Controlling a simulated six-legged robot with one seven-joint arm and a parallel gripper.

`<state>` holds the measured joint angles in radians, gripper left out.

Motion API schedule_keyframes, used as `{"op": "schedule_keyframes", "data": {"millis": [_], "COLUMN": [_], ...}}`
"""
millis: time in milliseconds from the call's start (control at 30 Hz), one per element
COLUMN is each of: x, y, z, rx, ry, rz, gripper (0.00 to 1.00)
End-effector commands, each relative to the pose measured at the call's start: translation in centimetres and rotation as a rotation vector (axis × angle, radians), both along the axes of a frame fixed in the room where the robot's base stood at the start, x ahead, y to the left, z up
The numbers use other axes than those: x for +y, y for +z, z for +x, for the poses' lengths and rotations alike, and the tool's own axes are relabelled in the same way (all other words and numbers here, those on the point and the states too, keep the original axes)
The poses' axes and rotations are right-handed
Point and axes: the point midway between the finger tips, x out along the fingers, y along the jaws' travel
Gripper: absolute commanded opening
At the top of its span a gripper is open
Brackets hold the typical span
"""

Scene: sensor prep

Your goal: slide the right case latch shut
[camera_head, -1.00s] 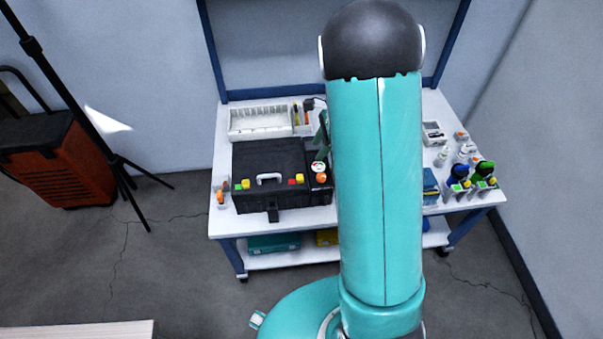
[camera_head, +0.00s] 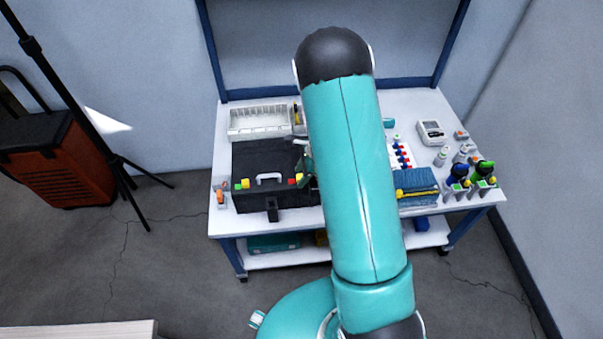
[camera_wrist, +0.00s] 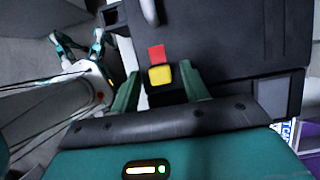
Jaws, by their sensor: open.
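The black case (camera_head: 262,160) sits on the table with a white handle (camera_head: 268,177) at its front. The right latch (camera_head: 298,178) is a yellow block beside a red marker (camera_head: 291,182), right of the handle. My gripper (camera_wrist: 160,70) is open, with its two green fingers on either side of the yellow latch block (camera_wrist: 160,76) in the wrist view. The red marker (camera_wrist: 156,53) lies just beyond it. I cannot tell whether either finger touches the block. In the head view my arm hides most of the gripper and the case's right end.
A white tray (camera_head: 260,121) stands behind the case. Folded blue cloths (camera_head: 416,184) and several bottles are to the right. An orange-topped item (camera_head: 221,194) stands left of the case.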

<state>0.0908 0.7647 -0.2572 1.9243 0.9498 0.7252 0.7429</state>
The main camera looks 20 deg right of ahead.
Motion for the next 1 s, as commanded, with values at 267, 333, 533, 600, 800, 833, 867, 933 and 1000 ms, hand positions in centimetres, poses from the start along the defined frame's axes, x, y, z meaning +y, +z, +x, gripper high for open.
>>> {"op": "schedule_keyframes", "data": {"millis": [267, 333, 533, 600, 800, 833, 867, 933, 1000], "x": [0.0, 0.0, 0.0, 0.0, 2.0, 2.3, 2.5, 2.6, 2.6], "y": [-0.1, -0.1, -0.1, -0.1, 0.0, 0.0, -0.1, -0.1, -0.1], "z": [0.0, 0.0, 0.0, 0.0, 0.5, 0.6, 0.6, 0.7, 0.7], "rx": [0.000, 0.000, 0.000, 0.000, 0.000, 0.000, 0.001, 0.000, 0.001], "ry": [0.000, 0.000, -0.001, -0.001, 0.002, 0.001, 0.000, -0.001, -0.001], "rz": [0.000, 0.000, 0.000, 0.000, 0.001, 0.001, 0.000, 0.000, 0.001], "gripper": [0.40, 0.26, 0.00, 0.00, 0.00, 0.00, 0.00, 0.00, 0.00]}}
